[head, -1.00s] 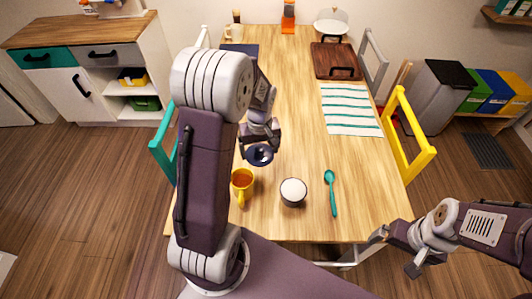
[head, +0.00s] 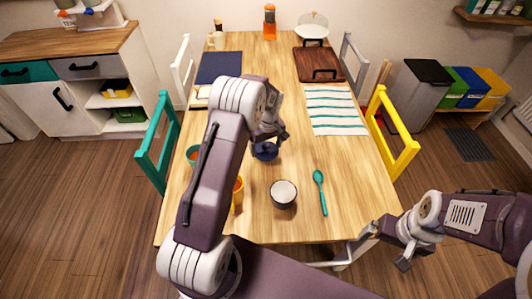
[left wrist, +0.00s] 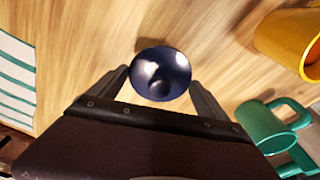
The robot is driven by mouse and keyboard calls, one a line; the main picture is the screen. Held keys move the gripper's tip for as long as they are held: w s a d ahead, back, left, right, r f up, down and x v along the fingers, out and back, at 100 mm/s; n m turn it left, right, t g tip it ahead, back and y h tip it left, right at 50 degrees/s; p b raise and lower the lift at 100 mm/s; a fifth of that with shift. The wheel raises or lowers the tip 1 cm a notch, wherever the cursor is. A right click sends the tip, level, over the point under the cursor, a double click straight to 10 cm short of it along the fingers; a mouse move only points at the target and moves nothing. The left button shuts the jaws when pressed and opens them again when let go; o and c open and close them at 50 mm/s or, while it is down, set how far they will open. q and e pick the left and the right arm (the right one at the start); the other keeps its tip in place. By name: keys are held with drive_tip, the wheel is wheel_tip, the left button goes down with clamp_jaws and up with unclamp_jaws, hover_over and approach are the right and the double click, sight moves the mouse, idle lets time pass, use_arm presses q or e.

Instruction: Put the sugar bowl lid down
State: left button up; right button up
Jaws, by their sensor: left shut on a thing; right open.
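The dark blue sugar bowl lid (head: 265,152) is in my left gripper (head: 267,138), over the middle of the wooden table (head: 300,160). In the left wrist view the round, shiny lid (left wrist: 160,73) sits between the two fingers (left wrist: 162,92), with wood grain behind it. I cannot tell whether it touches the table. My right gripper (head: 404,257) is open and empty beyond the table's near right corner.
A yellow mug (head: 238,194) is partly behind my left arm. A teal mug (head: 193,155) stands at the left edge. A teal spoon (head: 321,192) lies right of the bowl. A striped cloth (head: 335,110) and a brown tray (head: 319,66) lie farther back. The table around the lid is clear.

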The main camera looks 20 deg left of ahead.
sight(266, 152)
use_arm(q)
wheel_tip(266, 152, down, 4)
drive_tip(key=shift+r, duration=0.1)
drive_tip(key=o, duration=1.2)
drive_tip(key=shift+c, duration=0.2)
drive_tip(key=shift+r, duration=0.2)
wheel_tip(266, 152, up, 12)
drive_tip(key=s+d, duration=0.1)
drive_tip(key=shift+f+p, duration=0.15)
drive_tip(key=shift+p, duration=0.2)
drive_tip(key=s+d+m, duration=0.3)
drive_tip(key=s+m, duration=0.1)
drive_tip(key=s, duration=0.7)
drive_tip(key=s+d+m+h, duration=0.1)
drive_tip(key=s+d+m, duration=0.2)
drive_tip(key=s, duration=0.8)
drive_tip(key=shift+s+d+r+m, duration=0.2)
drive_tip(key=shift+s+m, duration=0.1)
drive_tip(key=shift+m, duration=0.9)
